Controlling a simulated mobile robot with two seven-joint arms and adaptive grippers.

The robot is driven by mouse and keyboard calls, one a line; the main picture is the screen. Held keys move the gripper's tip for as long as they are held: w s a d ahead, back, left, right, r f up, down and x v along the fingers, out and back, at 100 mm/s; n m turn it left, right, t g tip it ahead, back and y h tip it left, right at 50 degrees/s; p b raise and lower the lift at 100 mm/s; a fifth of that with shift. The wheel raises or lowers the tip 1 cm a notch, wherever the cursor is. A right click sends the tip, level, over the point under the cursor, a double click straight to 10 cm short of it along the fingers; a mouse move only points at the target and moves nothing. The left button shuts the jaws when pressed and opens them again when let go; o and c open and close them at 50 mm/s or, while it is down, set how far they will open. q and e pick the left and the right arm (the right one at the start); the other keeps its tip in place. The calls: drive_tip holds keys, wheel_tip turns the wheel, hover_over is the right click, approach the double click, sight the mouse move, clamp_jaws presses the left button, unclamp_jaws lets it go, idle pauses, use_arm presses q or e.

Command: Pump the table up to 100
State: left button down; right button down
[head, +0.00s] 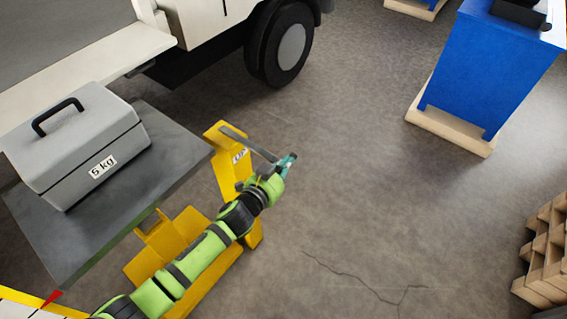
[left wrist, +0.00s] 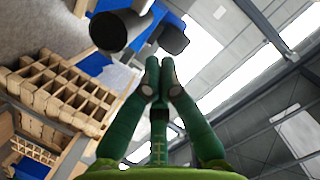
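The lift table has a dark grey top (head: 180,165) and a yellow frame (head: 228,160) in the head view. A grey bar (head: 245,142), which looks like its lever, slants from the top of a yellow post down toward my left gripper (head: 291,160). In the left wrist view the left gripper's green fingers (left wrist: 161,77) come together at the tips, with nothing visible between them. Whether the gripper touches the bar is unclear. A red pointer (head: 51,298) shows by a white, yellow-edged board (head: 22,304) at the lower left; its reading is not visible. My right gripper is out of view.
A grey toolbox (head: 85,145) marked 5 kg sits on the table top. A truck wheel (head: 288,47) is behind. A blue cabinet (head: 480,70) on a wooden base and wooden pallets (head: 545,255) stand at the right. The middle floor is clear, with a crack.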

use_arm(q)
drive_tip(key=shift+w+a+f, duration=0.15)
drive_tip(key=shift+a+f, duration=0.15)
drive_tip(key=shift+f, duration=0.25)
